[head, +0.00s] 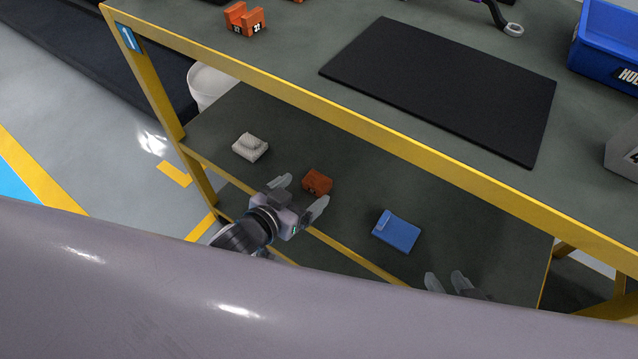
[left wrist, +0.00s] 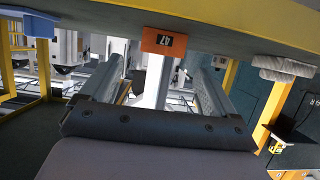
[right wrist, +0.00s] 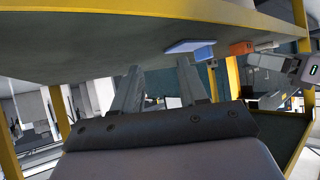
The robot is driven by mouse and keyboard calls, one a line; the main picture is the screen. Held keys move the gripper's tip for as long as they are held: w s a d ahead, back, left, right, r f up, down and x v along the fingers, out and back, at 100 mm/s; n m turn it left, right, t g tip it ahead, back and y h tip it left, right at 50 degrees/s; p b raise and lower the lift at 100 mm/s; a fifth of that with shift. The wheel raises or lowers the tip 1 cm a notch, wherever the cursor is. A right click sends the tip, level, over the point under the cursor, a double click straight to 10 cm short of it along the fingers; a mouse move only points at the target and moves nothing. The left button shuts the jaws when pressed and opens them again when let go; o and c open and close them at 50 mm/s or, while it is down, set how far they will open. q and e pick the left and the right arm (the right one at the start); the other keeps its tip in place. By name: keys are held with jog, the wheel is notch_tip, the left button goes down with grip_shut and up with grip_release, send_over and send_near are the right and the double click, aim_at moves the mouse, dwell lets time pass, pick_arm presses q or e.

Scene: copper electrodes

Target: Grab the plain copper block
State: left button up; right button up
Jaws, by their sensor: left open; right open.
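A small orange-brown copper block (head: 317,182) sits on the lower shelf. In the left wrist view, which looks upside down, the block (left wrist: 164,41) shows a dark label reading 47. My left gripper (head: 300,194) is open, with the block just ahead of its fingers and no visible contact. My right gripper (head: 446,281) is open and empty at the shelf's front, right of the blue item; my own body partly hides it. The block also shows small in the right wrist view (right wrist: 242,48). A notched copper piece (head: 245,20) with number labels stands on the upper table.
On the lower shelf, a white bristled block (head: 250,147) lies left of the copper block and a blue flat item (head: 396,231) lies right. The yellow upper frame edge (head: 370,132) overhangs the shelf. A black mat (head: 440,85) and blue bin (head: 606,40) are above.

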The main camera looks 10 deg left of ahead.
aim_at(316, 182)
pick_arm(q)
jog(key=b+x, duration=0.1)
jog(key=x, duration=0.1)
jog(key=b+x, duration=0.1)
jog(key=x, duration=0.1)
jog(key=shift+f, duration=0.5)
pick_arm(e)
jog(key=shift+w+a, duration=0.25)
jog(key=shift+a, duration=0.25)
pick_arm(q)
jog(key=shift+w+d+f, duration=0.15)
jog(key=shift+w, duration=0.35)
pick_arm(e)
jog(key=shift+w+a+r+n+y, duration=0.25)
jog(key=shift+a+r+n+y, duration=0.05)
jog(key=shift+r, duration=0.15)
pick_arm(q)
jog(key=c, duration=1.6)
pick_arm(e)
jog(key=shift+d, duration=0.1)
pick_arm(q)
jog(key=shift+o, duration=0.2)
jog(key=shift+r, duration=0.25)
